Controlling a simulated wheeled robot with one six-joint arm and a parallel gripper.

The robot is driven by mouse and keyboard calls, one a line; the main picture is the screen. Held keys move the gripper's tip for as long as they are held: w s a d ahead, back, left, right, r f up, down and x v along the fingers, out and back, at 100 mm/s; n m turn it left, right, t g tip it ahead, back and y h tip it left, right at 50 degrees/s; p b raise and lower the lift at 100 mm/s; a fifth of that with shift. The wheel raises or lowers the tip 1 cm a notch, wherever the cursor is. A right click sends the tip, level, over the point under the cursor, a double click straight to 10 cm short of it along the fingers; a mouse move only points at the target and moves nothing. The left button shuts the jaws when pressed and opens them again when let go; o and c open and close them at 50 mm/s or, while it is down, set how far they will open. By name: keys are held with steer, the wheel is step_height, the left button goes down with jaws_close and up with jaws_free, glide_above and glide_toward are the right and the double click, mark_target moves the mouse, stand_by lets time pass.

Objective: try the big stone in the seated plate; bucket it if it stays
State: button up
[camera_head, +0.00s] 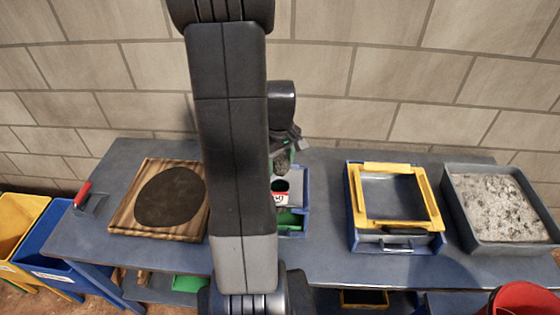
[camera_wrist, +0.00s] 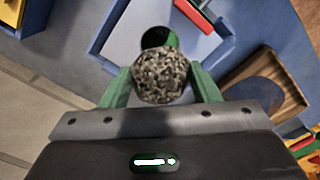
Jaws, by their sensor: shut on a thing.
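My gripper (camera_wrist: 160,90) has green fingers on either side of a roughly round, grey speckled stone (camera_wrist: 161,74) and is shut on it. In the head view my gripper (camera_head: 284,150) hangs over the middle of the bench, partly hidden behind my own arm. A pale plate (camera_wrist: 122,40) with a round hole sits in a blue frame (camera_wrist: 101,40). The stone overlaps the lower part of the hole in the wrist view, and green shows through the hole. In the head view the stone is above the plate's dark hole, apart from it.
The bench (camera_head: 330,255) also holds a wooden board (camera_head: 118,222) with a dark disc, a yellow frame (camera_head: 430,205) on a blue stand, and a grey tray (camera_head: 505,245) of grit. Yellow (camera_head: 18,225) and blue (camera_head: 45,265) buckets stand left; a red bucket (camera_head: 522,300) is lower right.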

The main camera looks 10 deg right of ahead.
mark_target(280, 175)
steer(key=shift+f, duration=0.1)
steer(key=shift+f+b, duration=2.45)
steer(key=shift+f, duration=0.35)
steer(key=o, duration=1.3)
step_height(280, 175, up, 14)
steer(key=shift+f+b, duration=0.1)
steer(key=shift+b, duration=0.35)
